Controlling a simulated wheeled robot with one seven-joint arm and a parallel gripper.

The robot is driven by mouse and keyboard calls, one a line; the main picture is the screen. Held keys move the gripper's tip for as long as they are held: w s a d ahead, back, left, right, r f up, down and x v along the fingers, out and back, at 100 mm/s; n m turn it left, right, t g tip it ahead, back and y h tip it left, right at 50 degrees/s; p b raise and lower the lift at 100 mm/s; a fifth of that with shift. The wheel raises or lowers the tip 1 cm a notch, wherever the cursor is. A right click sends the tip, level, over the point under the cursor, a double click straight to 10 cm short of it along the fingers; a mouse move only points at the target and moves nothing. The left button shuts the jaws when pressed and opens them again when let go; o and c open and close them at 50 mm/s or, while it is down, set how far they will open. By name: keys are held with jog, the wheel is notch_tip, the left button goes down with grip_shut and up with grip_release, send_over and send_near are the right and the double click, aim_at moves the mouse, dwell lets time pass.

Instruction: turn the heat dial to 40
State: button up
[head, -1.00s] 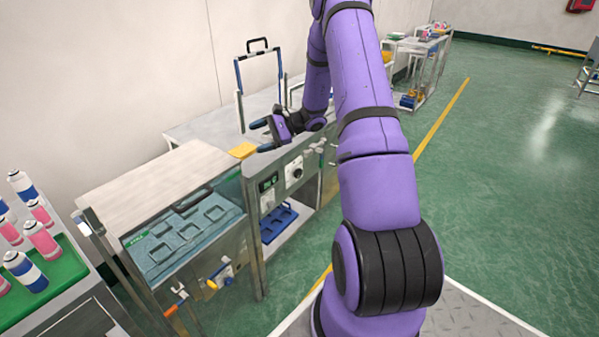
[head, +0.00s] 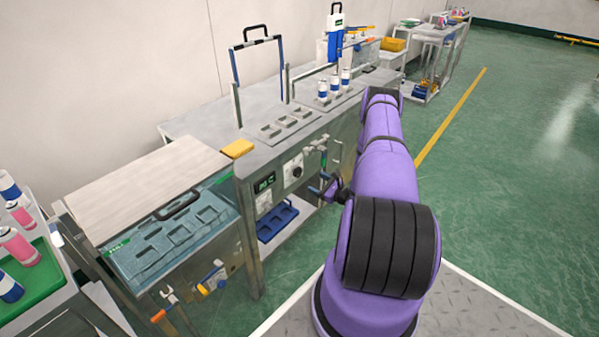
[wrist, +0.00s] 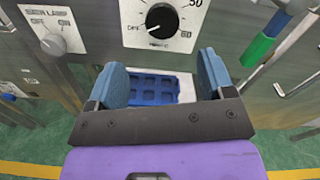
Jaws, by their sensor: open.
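The heat dial (wrist: 162,19) is a round black knob on a white plate, at the top of the wrist view. "50" and "60" show to its right and what looks like an off mark at lower left. A short white line on the knob appears to point toward lower left. The dial also shows on the cabinet front in the head view (head: 294,170). My gripper (wrist: 163,76) is open and empty; its blue-grey fingers show below the dial in the wrist view, apart from it. In the head view my gripper (head: 324,189) is partly hidden by my arm.
A lamp switch (wrist: 54,45) sits left of the dial, and a green-tipped handle (wrist: 257,50) sticks out to its right. Below is a blue tray (head: 277,222) on a shelf. A green display (head: 264,183) is left of the dial.

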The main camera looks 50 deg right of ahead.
aim_at(299, 174)
jog(key=w, duration=1)
jog(key=shift+w+a+f, duration=0.2)
jog(key=shift+w, duration=0.1)
jog(key=shift+c, duration=0.3)
jog(key=c, duration=0.9)
jog(key=shift+o, duration=0.2)
